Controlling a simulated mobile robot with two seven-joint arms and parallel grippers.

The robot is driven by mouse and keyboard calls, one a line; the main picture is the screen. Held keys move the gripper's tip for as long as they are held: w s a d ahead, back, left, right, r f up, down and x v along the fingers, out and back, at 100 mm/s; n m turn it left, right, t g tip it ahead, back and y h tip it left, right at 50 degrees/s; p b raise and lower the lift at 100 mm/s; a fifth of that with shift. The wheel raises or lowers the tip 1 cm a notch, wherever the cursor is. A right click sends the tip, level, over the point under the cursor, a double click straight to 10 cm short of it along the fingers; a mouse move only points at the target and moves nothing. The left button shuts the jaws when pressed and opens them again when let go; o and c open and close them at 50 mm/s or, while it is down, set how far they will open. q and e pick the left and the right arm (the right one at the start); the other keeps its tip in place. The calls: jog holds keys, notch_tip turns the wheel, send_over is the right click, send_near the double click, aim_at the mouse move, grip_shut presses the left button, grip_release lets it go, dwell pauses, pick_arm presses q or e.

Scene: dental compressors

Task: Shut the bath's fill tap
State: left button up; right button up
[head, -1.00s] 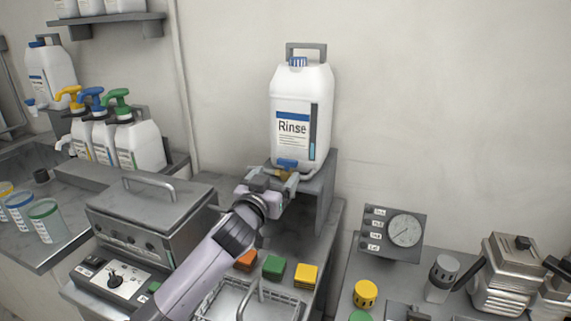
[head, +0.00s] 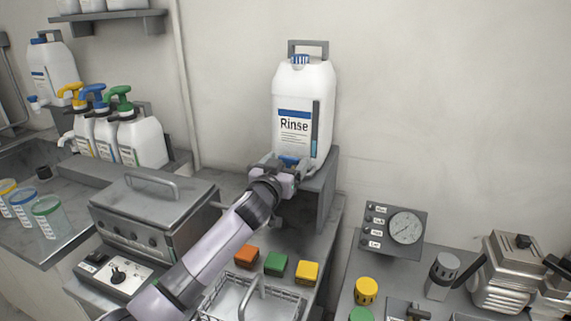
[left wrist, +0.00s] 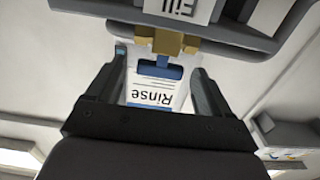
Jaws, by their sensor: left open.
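The fill tap has a blue handle (head: 289,161), which shows at the foot of the white Rinse container (head: 303,105). In the left wrist view its brass body (left wrist: 166,42) sits beside a "Fill" label (left wrist: 188,10). The blue handle (left wrist: 160,67) lies between my two fingers, with a gap on each side. My left gripper (head: 286,168) is open around the handle and partly hides the tap in the head view. My right gripper is out of view.
The container stands on a grey stand (head: 324,190) against the wall. Below are orange (head: 246,257), green (head: 275,264) and yellow (head: 307,271) blocks and a wire basket (head: 230,300). A lidded metal bath (head: 150,213) is left of my arm.

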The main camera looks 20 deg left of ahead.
pick_arm(q)
jog(key=c, duration=1)
jog(key=shift+c, duration=0.2)
